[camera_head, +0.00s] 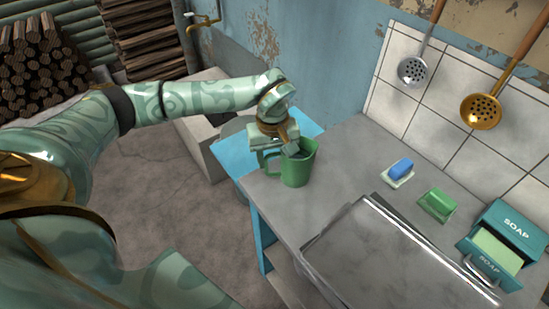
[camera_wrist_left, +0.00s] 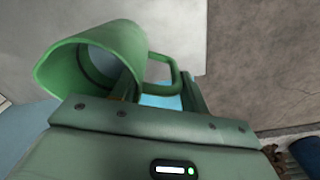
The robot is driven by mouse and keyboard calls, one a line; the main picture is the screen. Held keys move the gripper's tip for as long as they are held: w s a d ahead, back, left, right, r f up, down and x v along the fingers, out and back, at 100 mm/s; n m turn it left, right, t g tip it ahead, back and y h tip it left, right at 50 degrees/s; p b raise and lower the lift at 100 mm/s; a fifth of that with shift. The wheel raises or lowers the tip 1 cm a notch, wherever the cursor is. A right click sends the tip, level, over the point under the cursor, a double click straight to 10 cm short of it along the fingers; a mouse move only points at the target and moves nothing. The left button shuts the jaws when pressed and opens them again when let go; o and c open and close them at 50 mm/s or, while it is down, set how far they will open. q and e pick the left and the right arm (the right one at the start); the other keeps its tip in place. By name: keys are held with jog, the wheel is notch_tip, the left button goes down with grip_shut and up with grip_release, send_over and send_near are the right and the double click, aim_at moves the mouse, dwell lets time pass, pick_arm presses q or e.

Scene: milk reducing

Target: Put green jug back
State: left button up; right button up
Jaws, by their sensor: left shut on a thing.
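The green jug (camera_head: 299,170) is upright at the left end of the grey counter in the head view, by its edge. I cannot tell whether its base touches the counter. My left gripper (camera_head: 283,146) is at the jug's upper left, on its handle side. In the left wrist view the jug (camera_wrist_left: 120,45) shows its open rim and its handle (camera_wrist_left: 175,70), and my left gripper (camera_wrist_left: 160,92) is shut on the jug, its fingers at the handle side. My right gripper is not in view.
On the counter (camera_head: 340,150) are a blue sponge (camera_head: 401,168), a green block (camera_head: 438,204), soap boxes (camera_head: 505,240) and a metal-edged panel (camera_head: 390,262). Ladles (camera_head: 481,110) hang on the tiled wall. A blue surface (camera_head: 235,153) lies left of the counter. Clear counter lies right of the jug.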

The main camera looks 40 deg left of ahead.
pick_arm(q)
jog(key=shift+r, duration=0.1)
jog(key=o, duration=1.4)
jog(key=shift+r, duration=0.25)
notch_tip(320, 180, up, 12)
jog(key=p, duration=0.3)
jog(key=shift+f+p, duration=0.25)
jog(key=shift+p, duration=0.05)
